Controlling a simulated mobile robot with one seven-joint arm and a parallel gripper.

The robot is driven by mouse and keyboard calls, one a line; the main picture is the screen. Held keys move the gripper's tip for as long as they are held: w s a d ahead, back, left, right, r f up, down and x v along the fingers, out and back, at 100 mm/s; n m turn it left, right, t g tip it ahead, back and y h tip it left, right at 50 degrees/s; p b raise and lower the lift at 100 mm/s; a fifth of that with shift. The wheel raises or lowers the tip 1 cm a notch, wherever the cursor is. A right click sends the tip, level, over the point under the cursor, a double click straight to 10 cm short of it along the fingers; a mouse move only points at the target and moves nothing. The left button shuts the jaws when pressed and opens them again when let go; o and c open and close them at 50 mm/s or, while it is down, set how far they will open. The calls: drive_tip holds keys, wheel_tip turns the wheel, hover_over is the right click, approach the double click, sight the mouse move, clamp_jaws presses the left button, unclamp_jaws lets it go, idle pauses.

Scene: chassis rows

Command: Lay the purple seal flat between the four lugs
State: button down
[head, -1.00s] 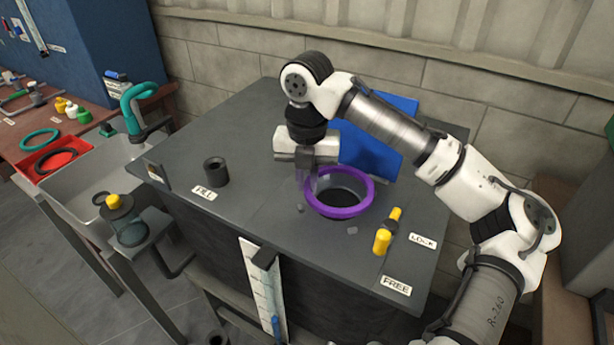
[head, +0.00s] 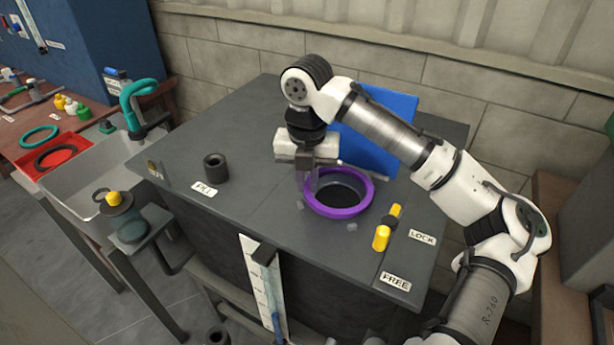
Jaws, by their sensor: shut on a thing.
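The purple seal (head: 338,211) is a thick ring at the middle of the dark tank top, around or just above a round dark opening (head: 338,193). My gripper (head: 312,184) points down and is shut on the seal's left rim. The seal looks roughly level; I cannot tell whether it touches the top. Two small grey lugs show outside the ring, one at the front left (head: 300,204) and one at the front right (head: 352,227). Any lugs behind are hidden by the seal or my gripper.
A yellow-ended handle (head: 382,238) stands close at the right, by the LOCK (head: 422,237) and FREE (head: 396,281) labels. A dark hollow cylinder (head: 216,167) stands at the left. A blue panel (head: 375,140) rises behind.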

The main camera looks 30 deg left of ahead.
drive_tip(key=shift+f+b, duration=0.3)
drive_tip(key=shift+f, duration=0.65)
drive_tip(key=c, duration=1.4)
unclamp_jaws()
drive_tip(key=shift+r, duration=0.1)
wheel_tip(320, 180, up, 14)
drive_tip(key=shift+f, duration=0.1)
